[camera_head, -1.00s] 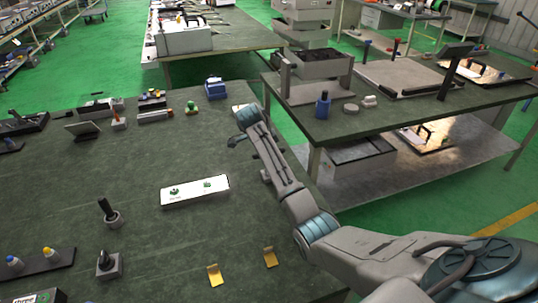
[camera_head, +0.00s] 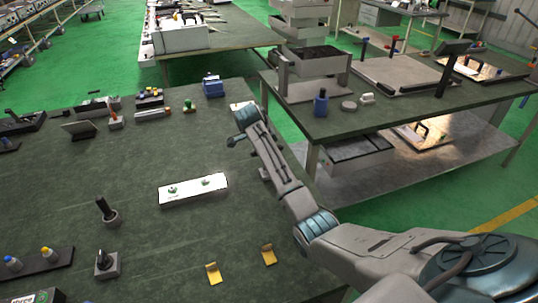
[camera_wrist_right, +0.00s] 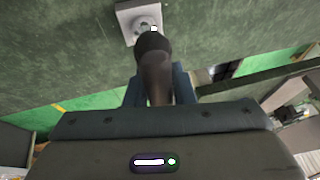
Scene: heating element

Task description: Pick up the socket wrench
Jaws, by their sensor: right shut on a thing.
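The socket wrench (camera_wrist_right: 157,75) has a dark brown-black handle with a wider rounded end and a small bright tip. It shows in the right wrist view between the two bluish fingers of my right gripper (camera_wrist_right: 160,92), which is shut on it. A light grey square block with a round ring (camera_wrist_right: 138,18) lies just past the wrench's tip. I cannot tell whether the tip touches it. In the head view my right arm reaches over the right side of the green table, and the wrench cannot be made out there. My left gripper is not in view.
On the green table (camera_head: 60,180) a white panel (camera_head: 193,190) lies left of my right arm. Dark-handled parts in grey bases (camera_head: 108,213) stand further left. Two yellow brackets (camera_head: 268,254) lie in front. A second table (camera_head: 400,118) stands on the right.

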